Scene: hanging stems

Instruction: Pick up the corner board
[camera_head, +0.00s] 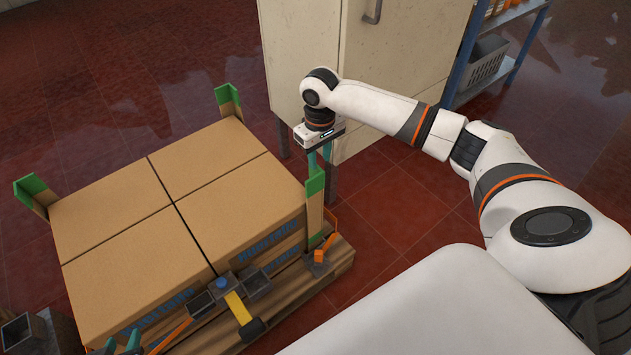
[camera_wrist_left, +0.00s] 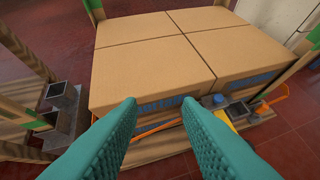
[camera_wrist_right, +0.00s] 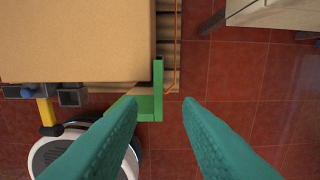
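A tan corner board with a green top (camera_head: 314,200) stands upright at the right corner of the strapped cartons. From above, its green L-shaped top (camera_wrist_right: 157,95) shows between the fingers in the right wrist view, nearer the left finger. My right gripper (camera_head: 320,154) points down over this corner, open and empty. My left gripper (camera_head: 121,346) is mostly cut off at the bottom edge; its fingers (camera_wrist_left: 159,101) are apart and empty, facing the cartons. Other green-topped boards stand at the back corner (camera_head: 228,100) and left corner (camera_head: 32,193).
The cartons (camera_head: 130,215), crossed by dark straps, sit on a wooden pallet (camera_head: 340,262). A yellow-handled tool (camera_head: 238,309) and grey brackets are along its front. A pale cabinet (camera_head: 300,50) stands close behind my right gripper. Red tiled floor (camera_head: 385,225) is clear at right.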

